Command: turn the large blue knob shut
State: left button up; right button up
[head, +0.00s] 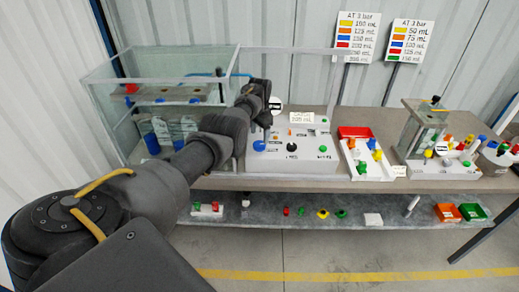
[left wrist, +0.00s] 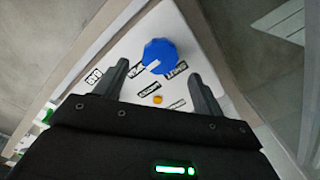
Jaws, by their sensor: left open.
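The large blue knob (left wrist: 160,55) is faceted and has a white mark. It sits on a white panel, and it also shows in the head view at the panel's left end (head: 259,146). My left gripper (head: 265,118) is above the panel, near the knob. In the left wrist view my left gripper (left wrist: 158,72) has its two dark fingers spread apart, with nothing between them at the tips. The knob appears between and just beyond the fingertips; I cannot tell the exact gap. My right gripper is not in view.
A small orange button (left wrist: 157,99) and several labels sit on the panel near the fingers. A glass tank (head: 110,75) stands left, close to my left arm. A red tray (head: 355,132) and small pump parts stand right. A lower shelf (head: 365,205) holds several small parts.

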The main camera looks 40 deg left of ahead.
aim_at(260, 143)
pick_arm(q)
notch_tip(260, 143, down, 5)
jog(key=b, duration=0.3)
jog(key=shift+b, duration=0.3)
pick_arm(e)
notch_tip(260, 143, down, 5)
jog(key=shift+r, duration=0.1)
pick_arm(q)
jog(key=shift+r, duration=0.1)
jog(key=shift+c, duration=0.3)
jog(key=c, duration=0.9)
